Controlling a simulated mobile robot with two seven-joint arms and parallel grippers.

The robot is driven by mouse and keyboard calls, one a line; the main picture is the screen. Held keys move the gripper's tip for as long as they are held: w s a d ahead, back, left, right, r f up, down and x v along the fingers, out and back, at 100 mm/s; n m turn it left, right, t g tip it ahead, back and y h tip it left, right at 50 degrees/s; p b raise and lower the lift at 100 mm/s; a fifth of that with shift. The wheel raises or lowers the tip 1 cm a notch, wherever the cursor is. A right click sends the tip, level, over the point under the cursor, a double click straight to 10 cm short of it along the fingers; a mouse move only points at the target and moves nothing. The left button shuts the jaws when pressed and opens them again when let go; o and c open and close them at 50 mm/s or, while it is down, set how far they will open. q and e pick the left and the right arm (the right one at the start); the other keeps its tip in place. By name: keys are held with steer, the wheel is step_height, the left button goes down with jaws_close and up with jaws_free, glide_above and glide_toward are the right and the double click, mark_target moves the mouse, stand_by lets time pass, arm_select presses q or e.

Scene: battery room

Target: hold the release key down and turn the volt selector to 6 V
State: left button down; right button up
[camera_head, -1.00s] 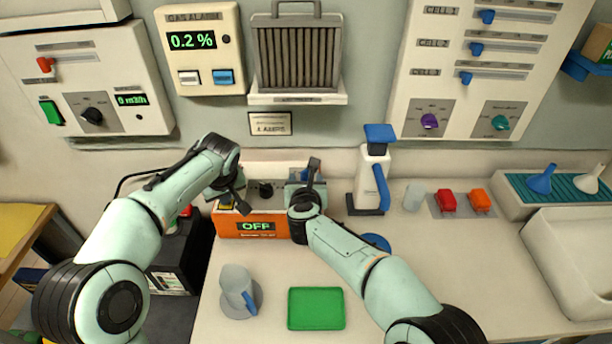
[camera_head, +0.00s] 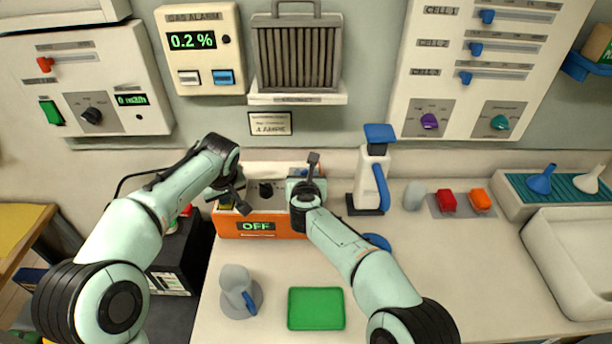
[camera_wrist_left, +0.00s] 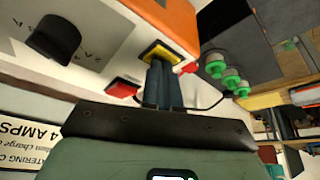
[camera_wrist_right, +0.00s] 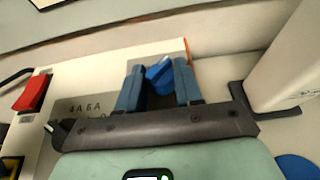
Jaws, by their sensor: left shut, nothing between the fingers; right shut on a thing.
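The charger (camera_head: 290,228) is a white-topped box with an orange front, and its display reads OFF. A yellow-edged key (camera_wrist_left: 163,50), seemingly the release key, is on its top; finger tips hide much of it. My left gripper (camera_head: 236,206) is shut and empty, its tips at that key, seemingly touching it. How far the key is down cannot be told. The blue volt selector (camera_wrist_right: 158,75) is a knob on the charger's other end. My right gripper (camera_head: 305,184) is shut on it, one finger on each side. The selector's scale is not readable.
A red button (camera_wrist_left: 122,88) and a black knob (camera_wrist_left: 55,38) are near the key. A white-and-blue stand (camera_head: 372,185) stands right of the charger. The counter at right front is clear.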

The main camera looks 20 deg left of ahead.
steer(key=shift+d+n+y, duration=0.1)
steer(key=shift+n+y, duration=0.2)
steer(key=shift+w+d+f+n+g+y, duration=0.1)
steer(key=shift+n+g+y, duration=0.2)
steer(key=shift+n+y, duration=0.15)
steer(key=shift+d+n+g+y, duration=0.1)
steer(key=shift+n+g+y, duration=0.2)
steer(key=shift+n+y, duration=0.15)
steer(key=shift+a+f+n+g+y, duration=0.15)
steer(key=shift+f+n+g+y, duration=0.2)
steer(key=shift+n+y, duration=0.35)
steer(key=shift+r+n+g+y, duration=0.3)
steer(key=shift+n+g+y, duration=0.35)
steer(key=shift+n+y, duration=0.05)
steer(key=shift+w+d+n+g+y, duration=0.15)
steer(key=shift+d+n+g+y, duration=0.05)
steer(key=shift+n+g+y, duration=0.7)
steer(key=shift+n+g, duration=0.2)
steer(key=shift+n, duration=0.1)
